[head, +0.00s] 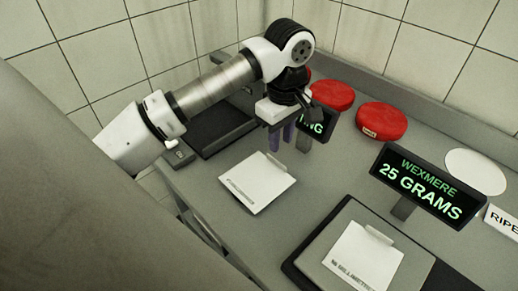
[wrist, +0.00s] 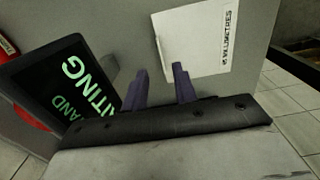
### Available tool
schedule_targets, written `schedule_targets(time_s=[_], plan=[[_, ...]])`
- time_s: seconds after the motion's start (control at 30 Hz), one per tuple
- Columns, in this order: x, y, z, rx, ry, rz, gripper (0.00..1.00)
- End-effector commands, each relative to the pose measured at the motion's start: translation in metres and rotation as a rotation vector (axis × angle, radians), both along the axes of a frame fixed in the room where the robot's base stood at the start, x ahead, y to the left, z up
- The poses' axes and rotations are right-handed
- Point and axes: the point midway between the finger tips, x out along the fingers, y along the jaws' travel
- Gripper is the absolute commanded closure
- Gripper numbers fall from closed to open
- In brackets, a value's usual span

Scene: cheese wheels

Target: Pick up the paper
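One white paper (head: 258,182) with a line of print and a small raised strip at its upper edge lies on the grey counter in the head view. A printed white paper, probably the same one, shows in the wrist view (wrist: 198,40), beyond the fingertips. A second white paper (head: 362,258) lies on a dark-edged scale (head: 325,240) at the bottom. My gripper (head: 289,138) points down above the counter, behind the first paper in the head view. Its two dark fingers are apart in the wrist view (wrist: 160,69), with only counter visible between them.
A dark display sign (head: 316,124) stands close beside my gripper. A "WEXMERE 25 GRAMS" display (head: 430,184), a white disc (head: 475,172) and a "RIPE" card (head: 502,222) are at right. A dark device (head: 215,125) stands left.

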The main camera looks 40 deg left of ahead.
Motion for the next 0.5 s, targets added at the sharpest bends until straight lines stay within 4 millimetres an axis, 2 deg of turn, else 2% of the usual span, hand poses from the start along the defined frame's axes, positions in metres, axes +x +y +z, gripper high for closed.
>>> schedule_targets(time_s=[0.1, 0.27, 0.5], plan=[[0.0, 0.0, -0.013, -0.001, -0.001, 0.0, 0.72], [0.0, -0.001, -0.022, -0.003, -0.001, 0.0, 0.72], [-0.002, -0.002, -0.056, -0.004, 0.001, 0.001, 0.72]])
